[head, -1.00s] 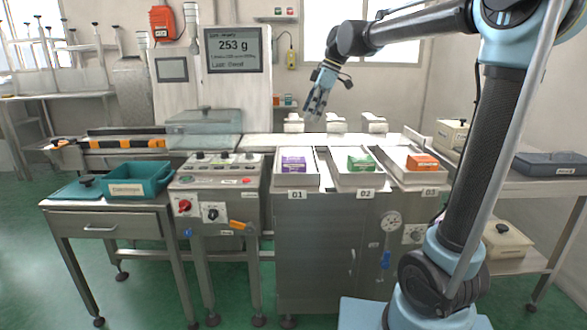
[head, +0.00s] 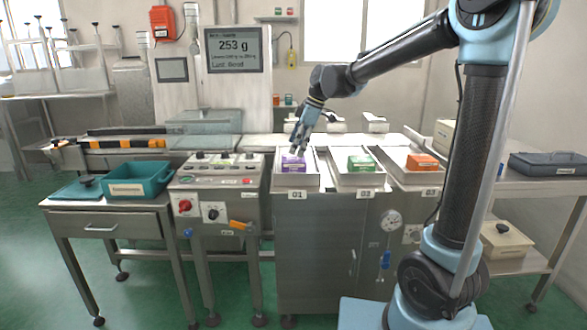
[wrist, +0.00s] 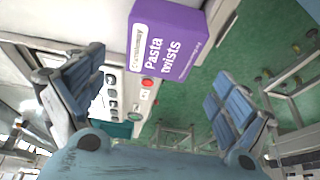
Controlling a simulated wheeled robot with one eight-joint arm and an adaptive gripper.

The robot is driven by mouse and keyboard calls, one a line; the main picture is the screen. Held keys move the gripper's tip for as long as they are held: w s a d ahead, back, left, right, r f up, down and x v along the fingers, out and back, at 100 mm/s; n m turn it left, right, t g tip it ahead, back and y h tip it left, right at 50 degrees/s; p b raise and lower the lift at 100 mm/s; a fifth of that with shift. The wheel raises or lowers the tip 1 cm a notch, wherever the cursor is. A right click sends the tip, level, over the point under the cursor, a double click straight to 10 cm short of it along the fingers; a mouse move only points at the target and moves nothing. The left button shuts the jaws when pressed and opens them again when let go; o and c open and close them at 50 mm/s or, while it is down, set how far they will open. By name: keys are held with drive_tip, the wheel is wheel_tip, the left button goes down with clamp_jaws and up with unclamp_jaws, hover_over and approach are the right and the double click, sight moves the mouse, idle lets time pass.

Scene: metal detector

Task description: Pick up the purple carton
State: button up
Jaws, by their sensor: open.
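The purple carton (head: 293,163) stands in the white tray marked 01 (head: 297,184) in the head view. In the wrist view the carton (wrist: 168,38) shows at the top middle, with the words "Pasta Twists" on its white-lettered face. My gripper (head: 298,150) is directly above the carton, pointing down. In the wrist view its two padded blue-grey fingers (wrist: 152,97) are spread wide, and the carton lies beyond and between them. The gripper is open and holds nothing. Whether a fingertip touches the carton cannot be told.
Tray 02 holds a green carton (head: 361,163) and tray 03 an orange carton (head: 422,161), both to the right. A control panel (head: 215,170) with knobs stands at the left. A teal bin (head: 140,180) sits on the left table. Tray walls surround the carton closely.

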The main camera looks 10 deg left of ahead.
sight(294, 158)
drive_tip(key=f, duration=0.4)
drive_tip(key=shift+a+f, duration=0.1)
drive_tip(key=shift+a, duration=0.15)
drive_tip(key=shift+a+f, duration=0.2)
drive_tip(key=shift+f, duration=0.2)
drive_tip(key=c, duration=1.3)
